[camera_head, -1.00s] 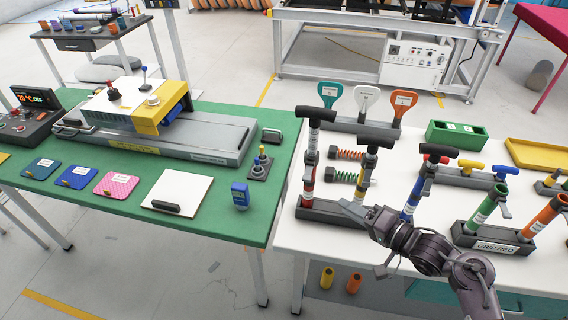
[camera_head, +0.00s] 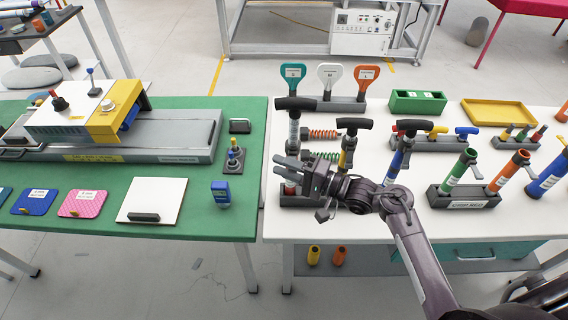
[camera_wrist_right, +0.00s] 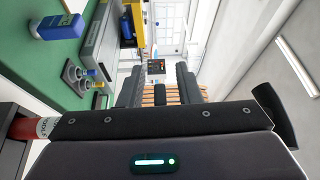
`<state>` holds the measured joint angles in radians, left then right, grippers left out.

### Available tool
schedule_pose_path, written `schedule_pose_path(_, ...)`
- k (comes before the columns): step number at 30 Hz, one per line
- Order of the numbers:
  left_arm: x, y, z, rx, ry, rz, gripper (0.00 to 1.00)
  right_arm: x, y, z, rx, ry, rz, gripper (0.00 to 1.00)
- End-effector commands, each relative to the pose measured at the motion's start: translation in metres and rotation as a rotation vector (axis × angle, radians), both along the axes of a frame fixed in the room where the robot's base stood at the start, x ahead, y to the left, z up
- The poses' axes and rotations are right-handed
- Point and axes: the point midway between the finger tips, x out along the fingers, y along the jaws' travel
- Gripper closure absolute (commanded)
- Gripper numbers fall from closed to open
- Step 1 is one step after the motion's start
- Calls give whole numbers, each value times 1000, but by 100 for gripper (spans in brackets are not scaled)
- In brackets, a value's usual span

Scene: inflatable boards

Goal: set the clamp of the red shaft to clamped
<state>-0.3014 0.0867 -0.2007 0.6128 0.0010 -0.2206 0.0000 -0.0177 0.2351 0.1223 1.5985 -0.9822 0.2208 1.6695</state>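The red shaft (camera_head: 294,132) stands upright in a dark grey base (camera_head: 298,201) at the left of the white table, with a black T-handle (camera_head: 295,103) on top. My right gripper (camera_head: 284,170) is level with its lower part and covers much of it. In the right wrist view, the shaft's red tube (camera_wrist_right: 24,128) shows at the left and a black handle end (camera_wrist_right: 277,115) at the right. The fingers (camera_wrist_right: 160,82) are apart, with nothing seen between them. I cannot make out the clamp or its position. My left gripper is not in view.
A yellow-banded shaft (camera_head: 346,150) and a blue shaft (camera_head: 396,160) stand close to the right. Behind are coil springs (camera_head: 322,134) and a paddle rack (camera_head: 334,104). The green table (camera_head: 235,190) adjoins at the left, with a blue device (camera_head: 221,194) on it.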

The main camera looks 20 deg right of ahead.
Motion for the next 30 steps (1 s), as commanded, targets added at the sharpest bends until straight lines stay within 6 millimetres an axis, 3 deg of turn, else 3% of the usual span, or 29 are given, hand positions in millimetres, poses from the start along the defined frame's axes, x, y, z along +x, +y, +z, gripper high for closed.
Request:
schedule_pose_path(3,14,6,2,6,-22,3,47,0,0,0,-1,1,0,69)
schedule_pose_path(6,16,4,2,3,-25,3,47,0,0,0,-1,0,0,69)
schedule_pose_path(13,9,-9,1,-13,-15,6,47,0,0,0,-1,0,0,99)
schedule_pose_path(23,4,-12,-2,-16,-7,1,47,0,0,-2,-6,-16,0,100)
schedule_pose_path(30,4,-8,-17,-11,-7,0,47,1,0,-9,-35,-109,-1,100)
